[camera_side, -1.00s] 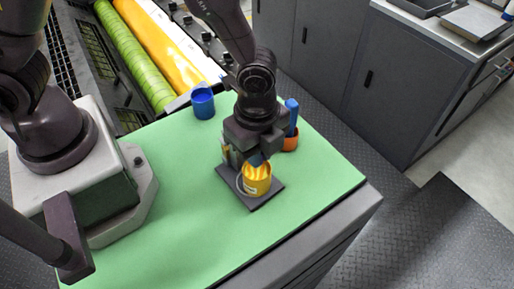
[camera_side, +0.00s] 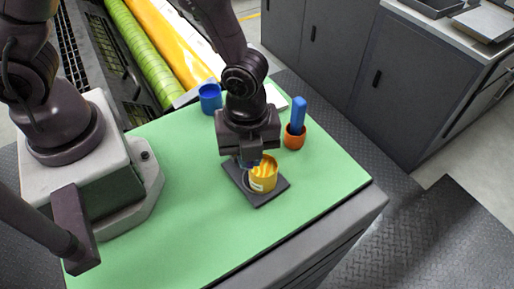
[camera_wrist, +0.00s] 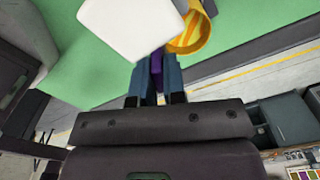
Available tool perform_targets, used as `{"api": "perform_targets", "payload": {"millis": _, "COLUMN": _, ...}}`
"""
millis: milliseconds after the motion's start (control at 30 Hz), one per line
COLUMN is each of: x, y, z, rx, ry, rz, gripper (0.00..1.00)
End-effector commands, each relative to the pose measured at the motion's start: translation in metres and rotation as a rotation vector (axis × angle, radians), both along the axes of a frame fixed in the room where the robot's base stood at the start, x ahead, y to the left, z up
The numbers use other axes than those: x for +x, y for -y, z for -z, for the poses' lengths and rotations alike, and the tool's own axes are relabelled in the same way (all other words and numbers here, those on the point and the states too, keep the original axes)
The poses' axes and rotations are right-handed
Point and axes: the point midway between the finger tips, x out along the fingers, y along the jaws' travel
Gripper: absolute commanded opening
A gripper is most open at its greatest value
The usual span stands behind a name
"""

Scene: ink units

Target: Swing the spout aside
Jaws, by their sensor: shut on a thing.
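A yellow cup (camera_side: 263,184) with an orange-and-yellow striped inside stands on a dark square plate (camera_side: 258,201) on the green table top. It also shows in the wrist view (camera_wrist: 191,38), partly behind a large white piece (camera_wrist: 125,28). My gripper (camera_side: 250,163) is low at the cup's back left edge. In the wrist view its blue-grey fingers (camera_wrist: 157,78) are shut on a narrow purple piece (camera_wrist: 156,68). I cannot tell for sure whether that piece belongs to the spout. The spout's shape is mostly hidden by my gripper and the white piece.
A blue cup (camera_side: 210,98) stands at the back left of my gripper. An orange pot (camera_side: 294,139) with a blue upright stick (camera_side: 298,113) stands to the right. The green table top (camera_side: 185,225) is clear at the front left. Rollers (camera_side: 135,45) lie behind.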

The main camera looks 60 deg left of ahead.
Motion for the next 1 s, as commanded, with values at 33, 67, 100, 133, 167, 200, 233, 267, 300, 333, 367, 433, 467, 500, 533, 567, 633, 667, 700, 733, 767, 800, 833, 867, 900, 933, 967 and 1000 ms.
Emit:
{"api": "perform_targets", "payload": {"millis": 33, "x": -0.003, "y": -0.002, "z": -0.001, "rx": 0.0, "ry": 0.0, "rz": 0.042, "gripper": 0.0}}
{"api": "perform_targets", "payload": {"millis": 67, "x": -0.004, "y": -0.003, "z": -0.001, "rx": 0.0, "ry": 0.0, "rz": 0.07, "gripper": 0.0}}
{"api": "perform_targets", "payload": {"millis": 100, "x": -0.006, "y": -0.004, "z": -0.001, "rx": 0.0, "ry": 0.0, "rz": 0.108, "gripper": 0.0}}
{"api": "perform_targets", "payload": {"millis": 133, "x": -0.008, "y": -0.005, "z": -0.001, "rx": 0.0, "ry": 0.0, "rz": 0.137, "gripper": 0.0}}
{"api": "perform_targets", "payload": {"millis": 167, "x": -0.01, "y": -0.006, "z": -0.001, "rx": 0.0, "ry": 0.0, "rz": 0.165, "gripper": 0.0}}
{"api": "perform_targets", "payload": {"millis": 200, "x": -0.012, "y": -0.007, "z": -0.001, "rx": 0.001, "ry": -0.001, "rz": 0.204, "gripper": 0.0}}
{"api": "perform_targets", "payload": {"millis": 233, "x": -0.013, "y": -0.008, "z": -0.001, "rx": 0.0, "ry": 0.0, "rz": 0.232, "gripper": 0.0}}
{"api": "perform_targets", "payload": {"millis": 267, "x": -0.014, "y": -0.009, "z": -0.001, "rx": 0.001, "ry": 0.0, "rz": 0.26, "gripper": 0.0}}
{"api": "perform_targets", "payload": {"millis": 300, "x": -0.016, "y": -0.011, "z": -0.001, "rx": 0.001, "ry": 0.0, "rz": 0.298, "gripper": 0.0}}
{"api": "perform_targets", "payload": {"millis": 333, "x": -0.018, "y": -0.012, "z": -0.001, "rx": 0.001, "ry": 0.0, "rz": 0.327, "gripper": 0.0}}
{"api": "perform_targets", "payload": {"millis": 367, "x": -0.019, "y": -0.013, "z": -0.001, "rx": 0.0, "ry": 0.001, "rz": 0.355, "gripper": 0.0}}
{"api": "perform_targets", "payload": {"millis": 433, "x": -0.022, "y": -0.016, "z": -0.001, "rx": 0.0, "ry": 0.001, "rz": 0.421, "gripper": 0.0}}
{"api": "perform_targets", "payload": {"millis": 467, "x": -0.023, "y": -0.017, "z": -0.001, "rx": 0.0, "ry": 0.001, "rz": 0.447, "gripper": 0.0}}
{"api": "perform_targets", "payload": {"millis": 500, "x": -0.024, "y": -0.019, "z": -0.001, "rx": 0.0, "ry": 0.001, "rz": 0.483, "gripper": 0.0}}
{"api": "perform_targets", "payload": {"millis": 533, "x": -0.025, "y": -0.02, "z": -0.001, "rx": 0.0, "ry": 0.001, "rz": 0.509, "gripper": 0.0}}
{"api": "perform_targets", "payload": {"millis": 567, "x": -0.026, "y": -0.021, "z": -0.001, "rx": 0.0, "ry": 0.002, "rz": 0.534, "gripper": 0.0}}
{"api": "perform_targets", "payload": {"millis": 633, "x": -0.028, "y": -0.024, "z": -0.001, "rx": 0.0, "ry": 0.001, "rz": 0.591, "gripper": 0.0}}
{"api": "perform_targets", "payload": {"millis": 667, "x": -0.029, "y": -0.026, "z": -0.001, "rx": 0.0, "ry": 0.001, "rz": 0.613, "gripper": 0.0}}
{"api": "perform_targets", "payload": {"millis": 700, "x": -0.03, "y": -0.027, "z": -0.001, "rx": 0.0, "ry": 0.001, "rz": 0.644, "gripper": 0.0}}
{"api": "perform_targets", "payload": {"millis": 733, "x": -0.031, "y": -0.028, "z": -0.001, "rx": 0.0, "ry": 0.002, "rz": 0.664, "gripper": 0.0}}
{"api": "perform_targets", "payload": {"millis": 767, "x": -0.031, "y": -0.029, "z": -0.001, "rx": 0.0, "ry": 0.001, "rz": 0.682, "gripper": 0.0}}
{"api": "perform_targets", "payload": {"millis": 800, "x": -0.032, "y": -0.03, "z": -0.001, "rx": 0.0, "ry": 0.001, "rz": 0.708, "gripper": 0.0}}
{"api": "perform_targets", "payload": {"millis": 833, "x": -0.032, "y": -0.031, "z": -0.001, "rx": 0.0, "ry": 0.001, "rz": 0.725, "gripper": 0.0}}
{"api": "perform_targets", "payload": {"millis": 867, "x": -0.033, "y": -0.032, "z": -0.001, "rx": 0.0, "ry": 0.001, "rz": 0.741, "gripper": 0.0}}
{"api": "perform_targets", "payload": {"millis": 900, "x": -0.033, "y": -0.033, "z": -0.001, "rx": 0.0, "ry": 0.001, "rz": 0.76, "gripper": 0.0}}
{"api": "perform_targets", "payload": {"millis": 933, "x": -0.034, "y": -0.034, "z": -0.001, "rx": 0.0, "ry": 0.001, "rz": 0.774, "gripper": 0.0}}
{"api": "perform_targets", "payload": {"millis": 967, "x": -0.034, "y": -0.035, "z": -0.001, "rx": 0.0, "ry": 0.002, "rz": 0.787, "gripper": 0.0}}
{"api": "perform_targets", "payload": {"millis": 1000, "x": -0.034, "y": -0.035, "z": -0.001, "rx": 0.001, "ry": 0.003, "rz": 0.801, "gripper": 0.0}}
